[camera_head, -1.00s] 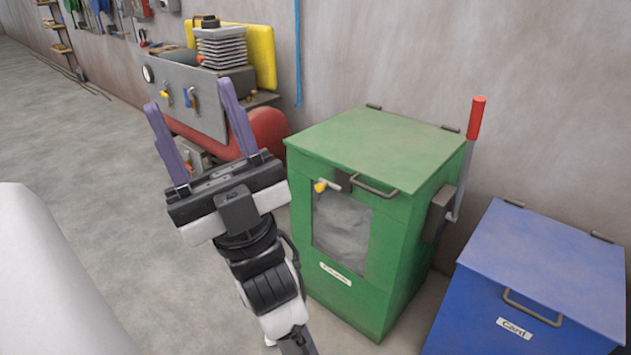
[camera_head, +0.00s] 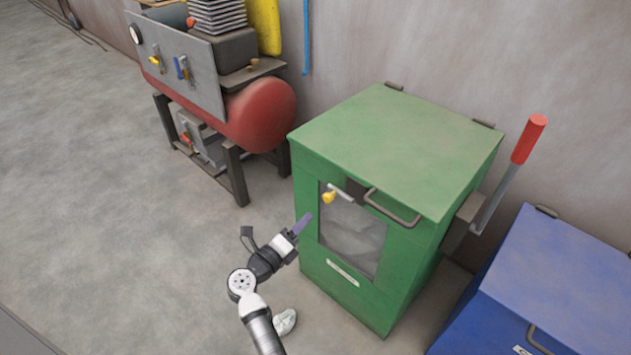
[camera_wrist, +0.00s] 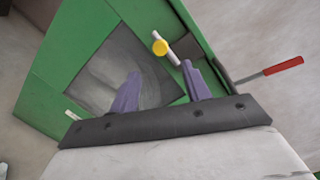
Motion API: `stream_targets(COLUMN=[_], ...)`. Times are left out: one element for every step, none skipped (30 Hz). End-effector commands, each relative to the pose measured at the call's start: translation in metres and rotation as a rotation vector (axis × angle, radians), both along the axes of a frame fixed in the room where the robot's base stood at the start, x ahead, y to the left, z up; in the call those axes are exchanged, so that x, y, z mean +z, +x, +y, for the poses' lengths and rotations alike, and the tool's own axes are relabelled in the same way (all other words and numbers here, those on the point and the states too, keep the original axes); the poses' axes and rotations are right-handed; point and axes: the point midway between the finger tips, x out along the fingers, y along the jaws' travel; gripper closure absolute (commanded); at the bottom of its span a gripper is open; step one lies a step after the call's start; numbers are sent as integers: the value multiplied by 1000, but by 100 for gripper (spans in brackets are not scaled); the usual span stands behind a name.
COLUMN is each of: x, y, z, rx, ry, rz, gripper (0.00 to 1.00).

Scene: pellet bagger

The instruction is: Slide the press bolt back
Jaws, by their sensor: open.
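The press is a green box (camera_head: 395,150) with a window in its front. Its bolt is a short pale rod with a yellow knob (camera_head: 329,197) at the top left of the window. In the wrist view the bolt's yellow knob (camera_wrist: 160,47) lies beyond and between my fingertips, with the rod running right of it. My gripper (camera_wrist: 163,82) is open, its two purple fingers apart and nothing between them. In the head view my gripper (camera_head: 303,224) is just left of the window, a little below the knob; one finger shows.
A red-handled lever (camera_head: 528,140) stands on the press's right side. A dark lid handle (camera_head: 392,208) sits right of the bolt. A blue bin (camera_head: 545,280) stands at right. A red compressor tank (camera_head: 260,115) stands behind at left.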

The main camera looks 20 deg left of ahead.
Motion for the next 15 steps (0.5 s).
stream_targets(x=[-3,-3,-3,-2,-1,-1,-1,0,0,0,0,0,0,0,0], y=[2,4,8,12,16,23,29,35,43,50,56,65,71,78,86], z=[-2,-2,-3,-4,-5,-7,-8,-10,-11,-13,-14,-16,-18,-20,-21], rx=[-4,-6,-5,-5,-6,-7,-6,-7,-5,-7,-5,-6,-6,-6,-5], ry=[1,2,2,2,3,3,3,3,3,4,3,2,2,1,2], rz=[9,11,10,10,8,9,8,8,7,6,7,6,6,6,5], gripper=[53,53,53,53,53,53,53,53,53,53,53,53,53,53,53])
